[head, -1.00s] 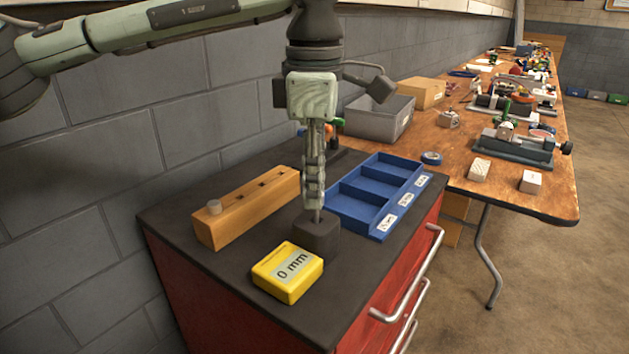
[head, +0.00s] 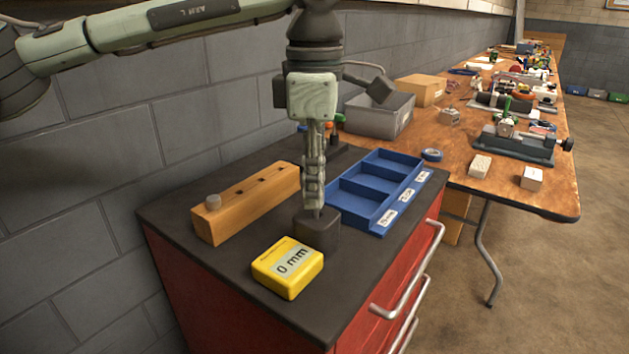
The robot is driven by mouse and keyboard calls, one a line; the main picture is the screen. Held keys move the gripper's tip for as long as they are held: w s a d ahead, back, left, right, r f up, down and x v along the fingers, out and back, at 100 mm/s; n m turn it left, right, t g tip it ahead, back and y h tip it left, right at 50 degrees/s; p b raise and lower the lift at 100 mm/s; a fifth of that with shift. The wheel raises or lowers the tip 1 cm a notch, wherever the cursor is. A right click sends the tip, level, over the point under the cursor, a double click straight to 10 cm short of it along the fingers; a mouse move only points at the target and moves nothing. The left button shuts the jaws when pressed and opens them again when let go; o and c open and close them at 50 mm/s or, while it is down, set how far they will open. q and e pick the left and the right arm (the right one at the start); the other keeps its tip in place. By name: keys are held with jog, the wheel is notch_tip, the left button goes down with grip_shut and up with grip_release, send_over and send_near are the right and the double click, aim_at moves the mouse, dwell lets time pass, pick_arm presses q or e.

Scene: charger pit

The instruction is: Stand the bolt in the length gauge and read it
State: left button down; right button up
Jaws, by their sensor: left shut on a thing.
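My left gripper (head: 314,200) points straight down over the dark gauge block (head: 317,232) on the cabinet top. Its fingers are shut on the bolt, of which only a thin dark bit (head: 317,214) shows below the fingertips, at the top of the block. I cannot tell how deep it sits in the block, and the fingers hide the rest of it. The yellow readout box (head: 288,268) in front of the block shows "0 mm". My right gripper is not in view.
A blue tray with labelled compartments (head: 378,222) lies at right. The cabinet's front corner is clear. A cluttered workbench (head: 545,205) stands behind to the right.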

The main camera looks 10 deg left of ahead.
pick_arm(q)
jog(key=shift+f+b, duration=0.65)
jog(key=shift+f, duration=0.3)
jog(key=c, duration=1.4)
grip_release()
jog(key=shift+o, duration=0.2)
jog(key=shift+r, duration=0.15)
notch_tip(320, 180, up, 12)
